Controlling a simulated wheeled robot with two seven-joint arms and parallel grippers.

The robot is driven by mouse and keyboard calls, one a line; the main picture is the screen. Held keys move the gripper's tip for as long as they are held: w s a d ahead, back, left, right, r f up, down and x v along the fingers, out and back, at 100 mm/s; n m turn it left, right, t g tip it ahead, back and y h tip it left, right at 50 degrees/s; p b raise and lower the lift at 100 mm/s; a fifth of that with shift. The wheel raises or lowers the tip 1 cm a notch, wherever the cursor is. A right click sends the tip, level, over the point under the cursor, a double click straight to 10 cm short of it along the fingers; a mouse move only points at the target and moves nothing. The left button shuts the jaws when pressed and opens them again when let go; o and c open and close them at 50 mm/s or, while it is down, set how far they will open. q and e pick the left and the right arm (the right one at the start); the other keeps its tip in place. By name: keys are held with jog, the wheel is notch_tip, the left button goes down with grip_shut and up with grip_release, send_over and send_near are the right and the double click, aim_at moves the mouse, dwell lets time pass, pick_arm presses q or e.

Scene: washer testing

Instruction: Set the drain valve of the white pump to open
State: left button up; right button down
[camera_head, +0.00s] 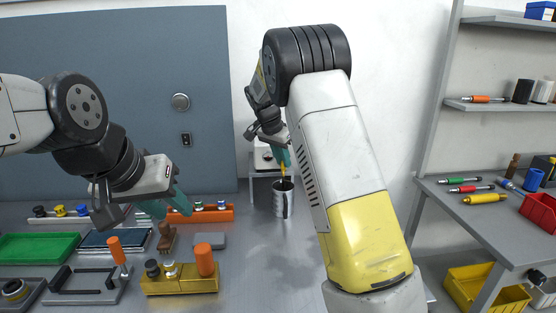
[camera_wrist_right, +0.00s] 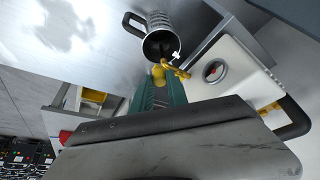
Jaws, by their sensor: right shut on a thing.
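The white pump (camera_head: 262,157) stands at the back of the bench, largely hidden behind my right arm. In the right wrist view its white body (camera_wrist_right: 232,82) shows a round gauge with a red mark. A yellow drain valve (camera_wrist_right: 177,70) sticks out from its side, above the mouth of a metal jug (camera_wrist_right: 158,40). My right gripper (camera_wrist_right: 160,86) has its teal fingers shut on the yellow valve; its exact turn angle is unclear. In the head view the right gripper (camera_head: 282,158) is above the jug (camera_head: 284,200). My left gripper (camera_head: 167,208) appears open and empty above the bench.
The left bench holds a green tray (camera_head: 38,247), an orange rack (camera_head: 208,215), a yellow block (camera_head: 180,282) with fittings and a grey box (camera_head: 210,240). Shelves with tools (camera_head: 480,190) stand at the right. Bare bench lies in front of the jug.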

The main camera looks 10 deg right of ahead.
dwell(0.3)
jog(key=c, duration=1.3)
grip_release()
jog(key=v, duration=0.7)
jog(key=shift+a+r, duration=0.2)
jog(key=shift+r, duration=0.15)
jog(key=shift+s+d, duration=0.1)
jog(key=shift+s, duration=0.05)
